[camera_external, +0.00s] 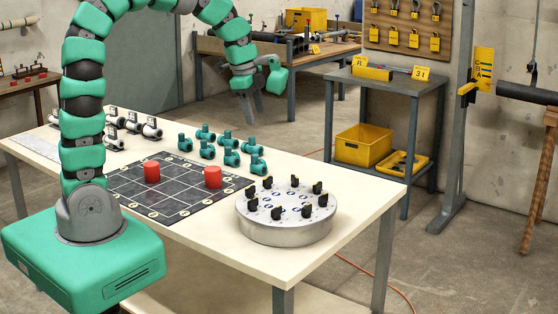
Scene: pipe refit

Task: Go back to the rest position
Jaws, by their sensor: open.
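My gripper (252,106) hangs in the air above the far side of the white table (345,203), at the end of my raised, arched green arm. Its grey fingers point down, apart and empty. Below it, several teal pipe fittings (230,157) stand on the table. A dark mat (134,186) with a white grid lies left of the middle, with two red cylinders (152,171) on it. A round metal disc (288,225) with several black knobs sits at the right of the table. Several white fittings (131,123) with dark parts stand at the far left.
A grey side table (400,83) with yellow bins (363,146) on its lower shelf stands behind at the right. A wooden workbench (338,48) with pipes is at the back. A grey post (465,110) rises at the right.

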